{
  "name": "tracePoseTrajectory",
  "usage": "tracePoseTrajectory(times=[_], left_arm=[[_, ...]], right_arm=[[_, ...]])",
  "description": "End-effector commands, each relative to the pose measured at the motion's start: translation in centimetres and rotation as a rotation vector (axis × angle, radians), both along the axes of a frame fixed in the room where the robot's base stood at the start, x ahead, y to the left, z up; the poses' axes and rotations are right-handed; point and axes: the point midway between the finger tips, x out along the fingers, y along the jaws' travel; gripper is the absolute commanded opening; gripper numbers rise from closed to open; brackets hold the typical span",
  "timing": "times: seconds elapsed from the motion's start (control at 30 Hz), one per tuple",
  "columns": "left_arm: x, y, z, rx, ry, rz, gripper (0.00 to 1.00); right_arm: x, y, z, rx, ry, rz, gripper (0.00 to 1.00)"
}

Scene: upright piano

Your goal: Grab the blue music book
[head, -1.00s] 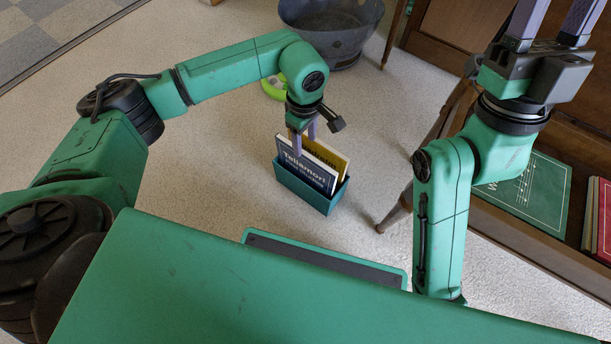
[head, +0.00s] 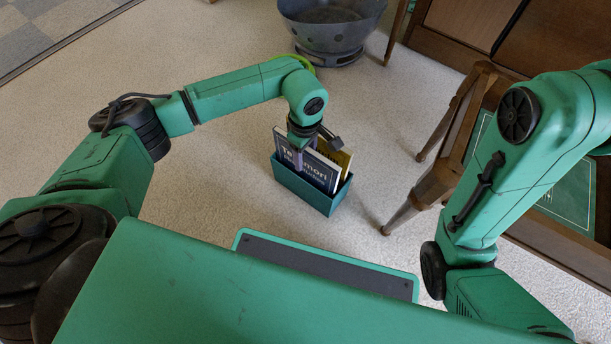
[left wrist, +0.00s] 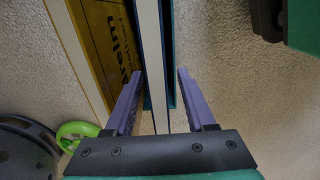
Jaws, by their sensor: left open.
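The blue music book (head: 320,177) stands upright in a teal box (head: 325,203) on the floor, with a yellow book (head: 340,158) behind it. My left gripper (head: 302,154) is open above the box and points down at the books. In the left wrist view, the fingers of my left gripper (left wrist: 160,76) lie on either side of the blue book (left wrist: 152,45), seen edge-on with its white pages. The yellow book (left wrist: 98,45) lies left of the fingers there. Whether either finger touches the blue book cannot be told. My right gripper is out of view.
A grey metal tub (head: 330,30) stands behind the box, with a bright green ring (head: 303,62) by it. Open carpet surrounds the box.

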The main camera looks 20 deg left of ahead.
Motion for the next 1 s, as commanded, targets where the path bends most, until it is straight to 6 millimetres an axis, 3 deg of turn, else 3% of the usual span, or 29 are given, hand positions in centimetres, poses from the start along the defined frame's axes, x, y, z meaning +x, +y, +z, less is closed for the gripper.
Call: tracePoseTrajectory(times=[0.13,0.17,0.3,1.0], left_arm=[[0.02,-0.02,0.17,0.0,-0.001,0.0,0.55],[0.02,-0.02,0.17,0.0,-0.001,0.0,0.51],[0.02,-0.03,0.19,0.0,-0.001,-0.001,0.0],[0.02,-0.04,0.21,-0.001,-0.001,0.0,0.0]], right_arm=[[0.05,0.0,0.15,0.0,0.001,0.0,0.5],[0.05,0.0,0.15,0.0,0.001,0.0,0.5],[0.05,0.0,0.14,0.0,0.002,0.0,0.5],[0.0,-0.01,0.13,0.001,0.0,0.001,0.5]])
